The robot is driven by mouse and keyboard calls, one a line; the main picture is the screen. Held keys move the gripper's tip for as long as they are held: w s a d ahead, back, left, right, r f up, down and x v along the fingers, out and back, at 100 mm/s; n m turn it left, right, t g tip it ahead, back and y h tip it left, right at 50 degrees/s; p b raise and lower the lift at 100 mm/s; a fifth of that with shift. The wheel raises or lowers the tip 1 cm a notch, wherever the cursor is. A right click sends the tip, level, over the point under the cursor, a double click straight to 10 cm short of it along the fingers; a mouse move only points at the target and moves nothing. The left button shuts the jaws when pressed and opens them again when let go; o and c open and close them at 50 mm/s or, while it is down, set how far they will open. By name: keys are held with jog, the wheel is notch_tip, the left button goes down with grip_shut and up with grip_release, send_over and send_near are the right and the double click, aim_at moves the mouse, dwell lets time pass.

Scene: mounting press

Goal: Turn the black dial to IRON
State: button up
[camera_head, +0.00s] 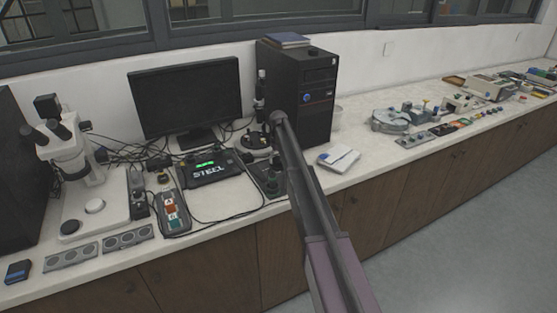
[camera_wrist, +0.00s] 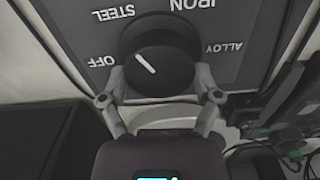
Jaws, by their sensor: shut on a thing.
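The black dial (camera_wrist: 168,68) is in the wrist view, on a dark grey panel (camera_wrist: 235,25) with the labels OFF, STEEL, IRON and ALLOY around it. Its white pointer line points up and left, toward the space between OFF and STEEL in this view. My gripper (camera_wrist: 160,84) is shut on the dial, with one finger on its left side and one on its right. In the head view a black display unit (camera_head: 207,172) reads STEEL with a green light above. I cannot make out the dial or my gripper's fingers in the head view; my arm crosses there.
A monitor (camera_head: 185,95) and a black computer tower (camera_head: 300,90) stand behind on the bench. A microscope (camera_head: 68,155) is at left. A white box (camera_head: 339,158) lies right of my arm. Cables (camera_wrist: 290,105) run at the right in the wrist view.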

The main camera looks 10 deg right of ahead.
jog(key=m, duration=0.5)
jog(key=shift+d+m, duration=0.1)
jog(key=shift+m, duration=0.2)
jog(key=m, duration=0.5)
jog(key=shift+s+d+m, duration=0.1)
jog(key=shift+m, duration=0.3)
jog(key=o, duration=0.9)
jog(key=shift+o, duration=0.2)
